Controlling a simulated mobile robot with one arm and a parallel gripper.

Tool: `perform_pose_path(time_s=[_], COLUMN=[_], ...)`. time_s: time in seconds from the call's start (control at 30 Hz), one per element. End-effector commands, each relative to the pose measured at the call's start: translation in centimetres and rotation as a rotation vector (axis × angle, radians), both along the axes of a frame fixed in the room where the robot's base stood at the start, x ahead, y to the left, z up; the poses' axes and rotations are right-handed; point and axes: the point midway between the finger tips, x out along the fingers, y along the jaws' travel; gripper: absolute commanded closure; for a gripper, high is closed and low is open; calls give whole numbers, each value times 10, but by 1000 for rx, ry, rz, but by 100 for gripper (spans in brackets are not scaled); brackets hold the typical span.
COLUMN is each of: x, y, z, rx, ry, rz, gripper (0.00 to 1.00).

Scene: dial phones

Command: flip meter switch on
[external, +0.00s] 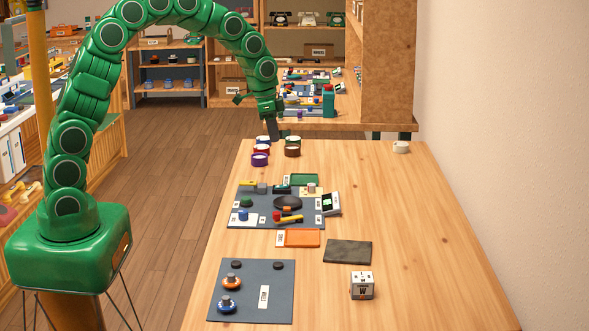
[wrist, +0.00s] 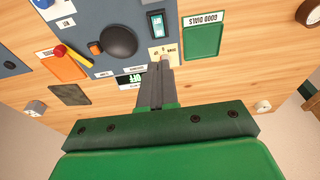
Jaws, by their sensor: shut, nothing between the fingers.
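My gripper (external: 273,137) is shut and empty, held over the far end of the wooden table, beyond the grey mat. In the wrist view its fingers (wrist: 157,66) point toward the mat's cream plate (wrist: 172,49), covering part of it.
The grey mat (external: 236,219) also holds a dark dome (external: 288,202) and a red-and-yellow tool (external: 287,218). A green tray (external: 303,180) and orange tray (external: 302,238) lie beside it. Several coloured cups (external: 260,160) stand near my gripper. The table's right side is mostly clear.

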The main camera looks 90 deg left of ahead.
Motion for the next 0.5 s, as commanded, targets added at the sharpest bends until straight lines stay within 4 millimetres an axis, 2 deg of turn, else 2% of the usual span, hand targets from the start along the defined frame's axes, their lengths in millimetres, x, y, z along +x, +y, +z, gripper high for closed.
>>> perform_pose_path(time_s=[0.27, 0.5], x=[2, 6], y=[0, -1], z=[-9, -39], rx=[0, -4], ry=[1, 7], rz=[0, -1], gripper=[100, 100])
